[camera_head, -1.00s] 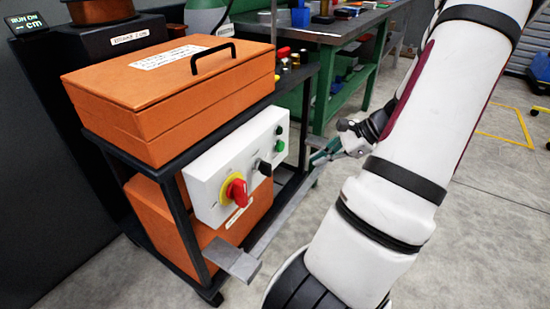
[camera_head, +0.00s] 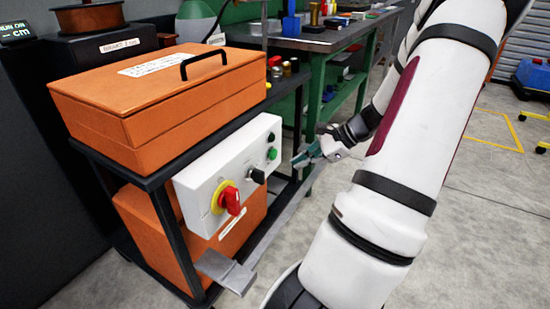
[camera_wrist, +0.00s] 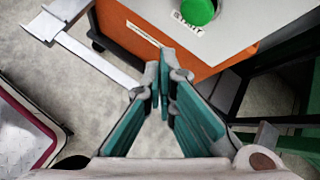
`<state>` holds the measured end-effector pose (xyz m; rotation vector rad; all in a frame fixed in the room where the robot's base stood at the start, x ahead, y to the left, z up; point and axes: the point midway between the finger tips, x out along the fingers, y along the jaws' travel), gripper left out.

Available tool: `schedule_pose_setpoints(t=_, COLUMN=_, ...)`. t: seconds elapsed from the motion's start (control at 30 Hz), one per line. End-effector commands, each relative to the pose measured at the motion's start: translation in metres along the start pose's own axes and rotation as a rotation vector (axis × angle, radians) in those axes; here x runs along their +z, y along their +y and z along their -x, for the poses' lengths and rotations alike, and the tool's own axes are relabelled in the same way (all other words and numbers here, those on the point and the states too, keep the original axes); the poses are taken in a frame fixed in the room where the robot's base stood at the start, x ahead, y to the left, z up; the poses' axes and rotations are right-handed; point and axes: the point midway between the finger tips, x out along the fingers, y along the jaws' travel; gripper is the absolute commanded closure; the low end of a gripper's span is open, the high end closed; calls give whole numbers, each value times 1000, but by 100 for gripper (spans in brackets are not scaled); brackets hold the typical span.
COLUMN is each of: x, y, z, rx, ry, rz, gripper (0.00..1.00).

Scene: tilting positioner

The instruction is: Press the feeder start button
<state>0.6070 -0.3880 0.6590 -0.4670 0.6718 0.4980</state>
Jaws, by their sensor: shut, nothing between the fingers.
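The white control box (camera_head: 205,190) is fixed to the front of the cart. It carries a red rotary switch on a yellow ring (camera_head: 228,198), a black knob (camera_head: 256,175) and a green button (camera_head: 272,154) near its right edge. The wrist view shows the green button (camera_wrist: 199,10) at the top, cut by the frame edge, beside a label reading START. My gripper (camera_head: 299,160) is just right of the box in the head view, apart from the button. In the wrist view its teal fingers (camera_wrist: 163,75) are shut and empty, with the tips below the button.
The cart holds an orange lidded case (camera_head: 150,105) on top and an orange box below. A grey pedal-like bracket (camera_head: 226,268) juts out low in front. A green-framed workbench (camera_head: 318,90) stands behind.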

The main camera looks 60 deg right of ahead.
Motion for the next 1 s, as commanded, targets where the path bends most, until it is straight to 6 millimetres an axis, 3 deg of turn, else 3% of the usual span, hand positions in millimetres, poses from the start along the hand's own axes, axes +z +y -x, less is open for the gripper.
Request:
schedule_pose_setpoints(t=0.33, x=17, y=-17, z=-23, rx=0, ry=-1, rz=0, gripper=100)
schedule_pose_setpoints(t=1.0, x=19, y=-19, z=-26, rx=0, ry=-1, rz=0, gripper=100)
